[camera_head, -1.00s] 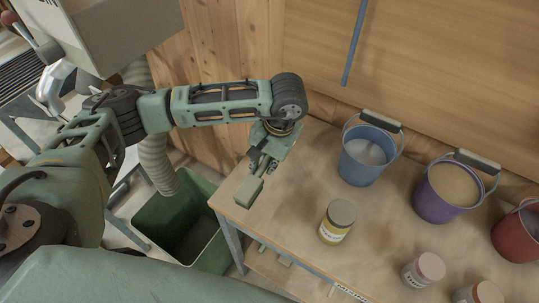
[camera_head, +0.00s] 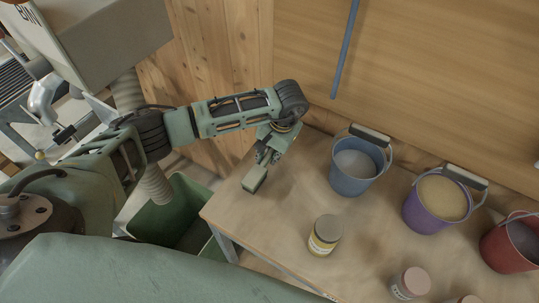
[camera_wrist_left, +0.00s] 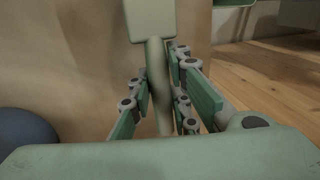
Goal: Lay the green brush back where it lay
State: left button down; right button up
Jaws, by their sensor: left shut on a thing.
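The green brush (camera_head: 254,180) is a pale green block on a thin handle. My left gripper (camera_head: 267,158) is shut on its handle and holds it over the left part of the wooden table (camera_head: 295,210). In the left wrist view the brush (camera_wrist_left: 150,18) points away from the gripper (camera_wrist_left: 160,90), with the handle between the two fingers. A dark shadow lies on the table close to the brush; I cannot tell whether the brush touches the top. My right gripper does not show.
A blue bucket (camera_head: 354,170), a purple bucket (camera_head: 432,208) and a red bucket (camera_head: 508,245) stand along the back of the table. A yellow jar (camera_head: 324,235) and a pink-lidded jar (camera_head: 410,284) stand nearer the front. A green bin (camera_head: 170,218) stands left of the table.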

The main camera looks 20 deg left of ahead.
pick_arm(q)
jog(key=shift+f, duration=0.85)
jog(key=c, duration=1.6)
grip_release()
jog(key=shift+c, duration=0.2)
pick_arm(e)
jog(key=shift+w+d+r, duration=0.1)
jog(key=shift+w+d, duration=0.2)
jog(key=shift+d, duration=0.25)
